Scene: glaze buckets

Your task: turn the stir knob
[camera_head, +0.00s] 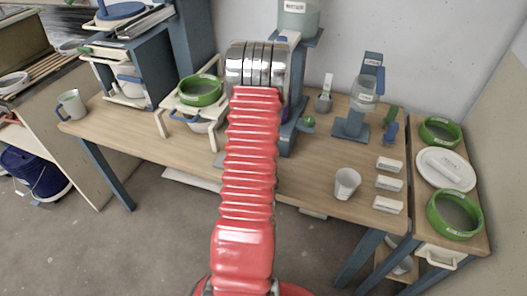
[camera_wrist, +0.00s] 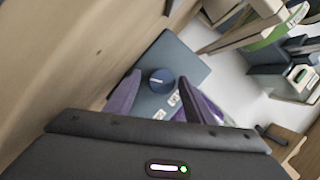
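A round dark blue knob (camera_wrist: 162,80), which looks like the stir knob, sits on a blue-grey plate (camera_wrist: 185,57) in the wrist view. My gripper (camera_wrist: 159,75) has two purple fingers spread apart, one on each side of the knob in the picture. The fingers look clear of the knob, and I cannot tell how far it lies beyond their tips. In the head view my red arm hides the knob and most of the gripper. A blue-grey stand (camera_head: 296,70) with a clear bucket (camera_head: 298,18) on top rises behind the arm.
A wooden table (camera_head: 150,125) carries a white rack with a green ring (camera_head: 200,90), a white cup (camera_head: 347,184) and several white labelled blocks (camera_head: 389,184). A blue stand with a clear jar (camera_head: 363,95) is at the right. The table's front middle is mostly clear.

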